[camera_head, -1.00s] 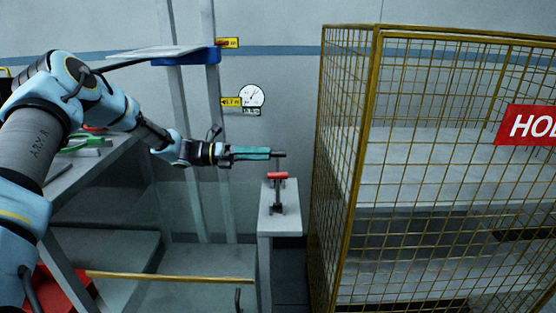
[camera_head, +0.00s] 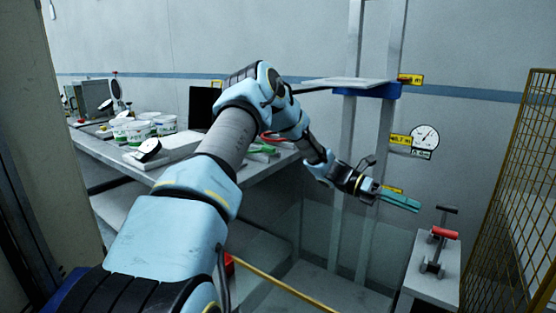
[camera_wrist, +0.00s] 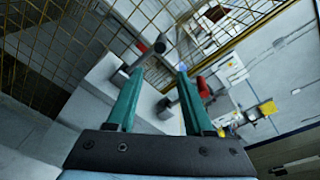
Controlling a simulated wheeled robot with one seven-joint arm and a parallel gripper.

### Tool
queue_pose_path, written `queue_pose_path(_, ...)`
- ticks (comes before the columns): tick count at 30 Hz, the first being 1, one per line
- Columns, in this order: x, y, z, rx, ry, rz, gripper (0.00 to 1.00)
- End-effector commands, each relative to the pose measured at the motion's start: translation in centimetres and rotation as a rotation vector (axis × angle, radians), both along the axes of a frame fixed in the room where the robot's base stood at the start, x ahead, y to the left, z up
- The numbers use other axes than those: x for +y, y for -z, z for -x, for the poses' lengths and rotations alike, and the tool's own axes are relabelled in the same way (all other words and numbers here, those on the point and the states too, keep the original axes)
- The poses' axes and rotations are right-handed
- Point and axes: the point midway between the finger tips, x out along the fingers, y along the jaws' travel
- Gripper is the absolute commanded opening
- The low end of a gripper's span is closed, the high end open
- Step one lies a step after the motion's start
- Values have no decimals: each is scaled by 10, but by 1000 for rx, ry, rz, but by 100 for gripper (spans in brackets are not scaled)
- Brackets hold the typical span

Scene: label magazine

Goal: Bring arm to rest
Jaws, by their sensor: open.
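My arm reaches out from the lower left of the head view toward the right. My gripper (camera_head: 401,201) is at its far end, in the air just left of a narrow pedestal. In the wrist view my gripper (camera_wrist: 160,82) shows two green fingers spread apart, with nothing between them. A T-shaped tool with a red handle (camera_head: 444,233) stands on the pedestal (camera_head: 425,285); a dark T-shaped handle (camera_head: 446,210) stands behind it. The gripper looks apart from both.
A yellow wire cage (camera_head: 511,180) stands at the right. A bench (camera_head: 115,148) at the left holds white tubs (camera_head: 131,131), a dial gauge (camera_head: 148,149) and a dark screen (camera_head: 204,105). A blue-edged shelf (camera_head: 367,90) is on the uprights behind my arm. A wall gauge (camera_head: 424,138) hangs at the right.

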Motion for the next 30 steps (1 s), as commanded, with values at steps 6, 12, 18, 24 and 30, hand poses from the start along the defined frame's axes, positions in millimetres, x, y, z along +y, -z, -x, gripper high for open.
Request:
queue_pose_path(6,97,21,12,-545,163,-105,52)
queue_pose_path(12,214,26,14,-1020,432,-173,52)
queue_pose_path(18,331,12,26,-1396,789,-200,52)
queue_pose_path(24,414,-6,51,-1626,1144,-174,52)
queue_pose_path(30,445,-13,66,-1712,1331,-139,52)
